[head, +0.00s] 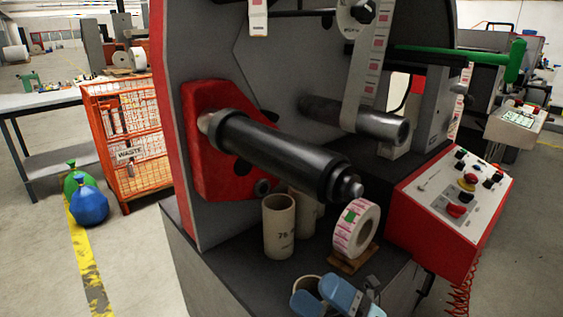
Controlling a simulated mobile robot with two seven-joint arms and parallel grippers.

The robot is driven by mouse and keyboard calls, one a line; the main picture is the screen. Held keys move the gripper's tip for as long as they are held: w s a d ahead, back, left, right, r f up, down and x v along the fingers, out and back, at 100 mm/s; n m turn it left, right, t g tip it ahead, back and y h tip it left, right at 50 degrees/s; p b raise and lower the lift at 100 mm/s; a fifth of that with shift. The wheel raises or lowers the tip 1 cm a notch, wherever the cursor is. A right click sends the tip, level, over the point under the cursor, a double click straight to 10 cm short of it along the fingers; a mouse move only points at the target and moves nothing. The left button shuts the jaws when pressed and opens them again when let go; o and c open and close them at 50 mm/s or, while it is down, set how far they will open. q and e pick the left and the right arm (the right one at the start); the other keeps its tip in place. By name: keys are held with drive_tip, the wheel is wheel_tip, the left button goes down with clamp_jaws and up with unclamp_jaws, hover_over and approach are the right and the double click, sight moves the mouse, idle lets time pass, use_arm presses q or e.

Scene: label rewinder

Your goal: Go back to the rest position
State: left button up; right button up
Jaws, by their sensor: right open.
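My right gripper (325,298) shows at the bottom edge, with blue fingers apart. It is open, and most of it is cut off by the frame. It is in front of a small cardboard core (306,282), partly hidden behind it; I cannot tell whether they touch. The label rewinder (203,45) stands ahead, with a bare black spindle (275,150) pointing toward me above the gripper. My left gripper is not in view.
A cardboard tube (279,228) stands on the machine's dark deck, another behind it. A label roll (356,229) rests on a small wooden piece (347,258). The red-edged control panel (455,205) is at right. Left are an orange waste cage (128,135) and a blue bag (89,206).

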drive_tip(key=s+d+f+m+h, duration=0.35)
drive_tip(key=f+m+h, duration=0.25)
drive_tip(key=f+m, duration=0.3)
drive_tip(key=s+d+f+m+t+h, duration=0.1)
drive_tip(key=s+d+f+m+h, duration=0.25)
drive_tip(key=f+m+h, duration=0.55)
drive_tip(key=s+d+f+m+h, duration=0.25)
drive_tip(key=d+f+m, duration=0.35)
drive_tip(key=m, duration=0.6)
use_arm(q)
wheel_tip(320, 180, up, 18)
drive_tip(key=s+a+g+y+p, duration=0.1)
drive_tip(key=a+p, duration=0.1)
drive_tip(key=p, duration=2.7)
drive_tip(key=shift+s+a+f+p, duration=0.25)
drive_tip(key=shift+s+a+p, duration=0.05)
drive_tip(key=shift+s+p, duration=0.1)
use_arm(e)
wheel_tip(320, 180, up, 17)
drive_tip(key=s+d+h, duration=0.1)
drive_tip(key=shift+g, duration=0.3)
